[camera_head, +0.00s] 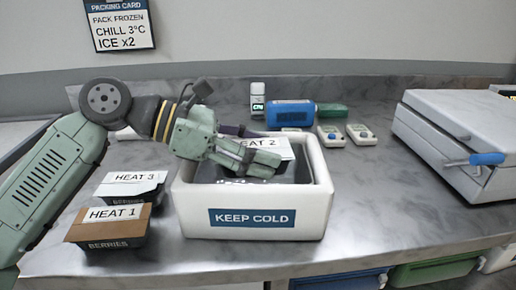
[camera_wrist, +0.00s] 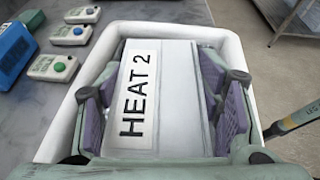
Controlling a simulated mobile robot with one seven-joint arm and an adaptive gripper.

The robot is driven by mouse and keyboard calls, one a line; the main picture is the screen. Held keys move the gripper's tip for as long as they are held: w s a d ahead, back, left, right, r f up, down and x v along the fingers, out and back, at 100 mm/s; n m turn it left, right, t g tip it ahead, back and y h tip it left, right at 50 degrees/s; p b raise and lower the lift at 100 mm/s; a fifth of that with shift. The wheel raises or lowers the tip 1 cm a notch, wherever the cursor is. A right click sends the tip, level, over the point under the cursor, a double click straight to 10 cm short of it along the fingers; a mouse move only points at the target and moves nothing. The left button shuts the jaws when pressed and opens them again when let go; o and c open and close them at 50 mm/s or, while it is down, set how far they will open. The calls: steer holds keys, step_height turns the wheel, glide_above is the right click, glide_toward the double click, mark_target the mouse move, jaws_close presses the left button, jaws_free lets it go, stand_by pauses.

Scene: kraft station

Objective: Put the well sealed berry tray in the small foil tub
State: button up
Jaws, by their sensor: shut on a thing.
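My gripper (camera_head: 247,158) is shut on the HEAT 2 tray (camera_head: 262,145), a dark tray with a white lid. It holds the tray within the mouth of a white tub labelled KEEP COLD (camera_head: 252,218). A shiny, foil-like lining shows inside the tub. In the wrist view, purple finger pads press both sides of the HEAT 2 tray (camera_wrist: 165,95), inside the tub's rim (camera_wrist: 62,122). The tray's underside is hidden, so I cannot tell whether it rests on the bottom. The HEAT 3 tray (camera_head: 131,185) has a white lid. The HEAT 1 tray (camera_head: 107,223) has a brown lid; both stand left of the tub.
Behind the tub are a white bottle (camera_head: 257,98), a blue cylinder (camera_head: 290,113), a green item (camera_head: 333,110) and several small handheld devices (camera_head: 361,133). A grey machine with a blue handle (camera_head: 470,135) stands at right.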

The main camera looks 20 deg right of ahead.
steer(key=shift+f+b, duration=0.35)
steer(key=o, duration=1.3)
steer(key=shift+r, duration=0.1)
